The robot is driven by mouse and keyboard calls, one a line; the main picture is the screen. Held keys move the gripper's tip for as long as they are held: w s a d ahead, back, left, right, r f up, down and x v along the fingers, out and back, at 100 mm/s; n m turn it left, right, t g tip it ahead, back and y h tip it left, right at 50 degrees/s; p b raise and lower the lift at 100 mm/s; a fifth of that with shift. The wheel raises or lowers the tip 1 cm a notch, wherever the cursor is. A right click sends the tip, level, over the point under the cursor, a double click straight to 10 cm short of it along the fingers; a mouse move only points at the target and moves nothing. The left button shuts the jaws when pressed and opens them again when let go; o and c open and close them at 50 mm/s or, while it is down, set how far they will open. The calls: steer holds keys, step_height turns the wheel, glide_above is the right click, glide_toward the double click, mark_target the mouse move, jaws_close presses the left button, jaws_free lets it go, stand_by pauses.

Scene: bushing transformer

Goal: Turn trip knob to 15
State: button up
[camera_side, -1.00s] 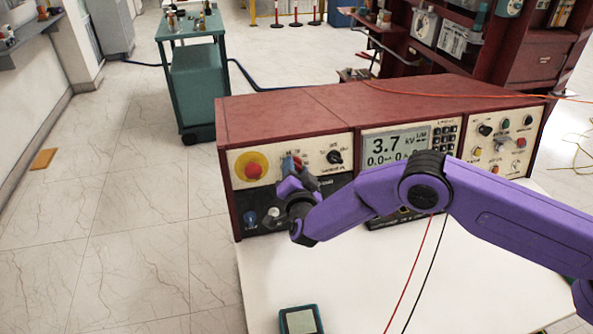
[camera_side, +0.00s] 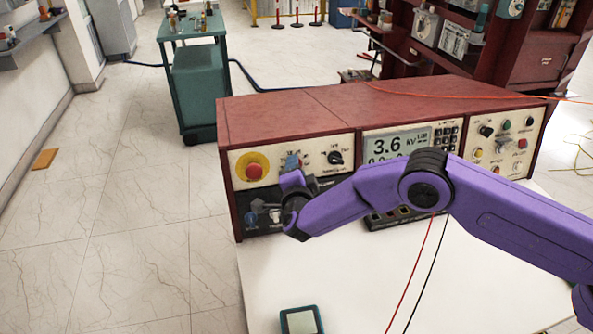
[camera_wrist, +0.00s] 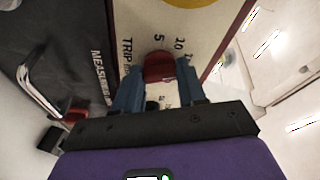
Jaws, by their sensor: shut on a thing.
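The trip knob (camera_wrist: 158,67) is red and sits on the cream panel in the wrist view, with the lettering TRIP and the numbers 5 and 10 printed around it. Which number it points to cannot be told. My gripper (camera_wrist: 157,83) has blue fingers, one on each side of the knob, shut on it. In the side view my gripper (camera_side: 293,162) reaches the upper left panel of the red console (camera_side: 290,110), and its fingers and wrist hide most of the knob.
A yellow-ringed red button (camera_side: 254,167) is left of my gripper, and a black knob (camera_side: 335,158) is to its right. The display (camera_side: 398,145) reads 3.6 kV. A handheld device (camera_side: 300,320) lies on the white table (camera_side: 350,280), with red and black leads nearby.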

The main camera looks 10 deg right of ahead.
steer(key=o, duration=1.1)
steer(key=shift+c, duration=0.2)
steer(key=v, duration=1.7)
steer(key=shift+s, duration=0.25)
steer(key=shift+a, duration=0.1)
